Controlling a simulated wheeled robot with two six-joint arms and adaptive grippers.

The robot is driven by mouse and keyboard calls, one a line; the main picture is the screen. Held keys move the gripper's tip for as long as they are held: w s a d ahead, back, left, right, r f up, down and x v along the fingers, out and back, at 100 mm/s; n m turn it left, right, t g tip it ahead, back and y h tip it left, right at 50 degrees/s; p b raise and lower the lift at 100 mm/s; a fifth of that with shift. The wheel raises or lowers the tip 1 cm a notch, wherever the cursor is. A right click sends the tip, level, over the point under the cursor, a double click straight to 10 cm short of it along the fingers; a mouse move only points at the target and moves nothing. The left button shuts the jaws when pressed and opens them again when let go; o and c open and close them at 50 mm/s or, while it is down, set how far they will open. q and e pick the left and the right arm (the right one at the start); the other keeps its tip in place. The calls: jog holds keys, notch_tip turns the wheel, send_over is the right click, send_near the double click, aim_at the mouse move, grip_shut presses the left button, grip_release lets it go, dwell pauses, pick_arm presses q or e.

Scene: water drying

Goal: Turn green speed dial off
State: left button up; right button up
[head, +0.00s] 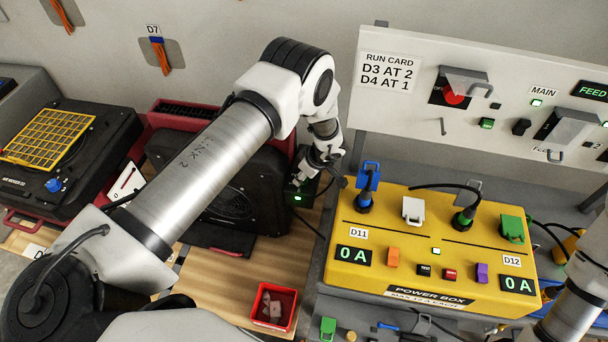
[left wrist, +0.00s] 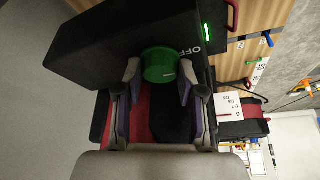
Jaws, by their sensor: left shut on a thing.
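The green speed dial (left wrist: 158,65) sits on a black housing (left wrist: 120,45) in the left wrist view. An OFF label is printed beside it, and a lit green strip shows on the housing's edge. The fingers of my left gripper (left wrist: 158,78) are on either side of the dial and shut on it. I cannot tell which way the dial points. In the head view my left gripper (head: 312,172) reaches down at the black machine's right end, by a small box (head: 298,196) with a green light. The dial is hidden there. Only part of my right arm shows; its gripper is out of view.
A yellow power box (head: 430,240) with plugs and cables stands right of the left gripper. A red bin (head: 273,306) sits on the wooden bench in front. A black air mover (head: 60,150) with a yellow grille stands at left. A white panel (head: 480,100) rises behind.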

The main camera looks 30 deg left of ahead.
pick_arm(q)
jog(key=shift+s, duration=0.1)
jog(key=o, duration=0.9)
jog(key=shift+a, duration=0.1)
jog(key=shift+c, duration=0.2)
jog(key=v, duration=1.1)
jog(key=shift+r, duration=0.4)
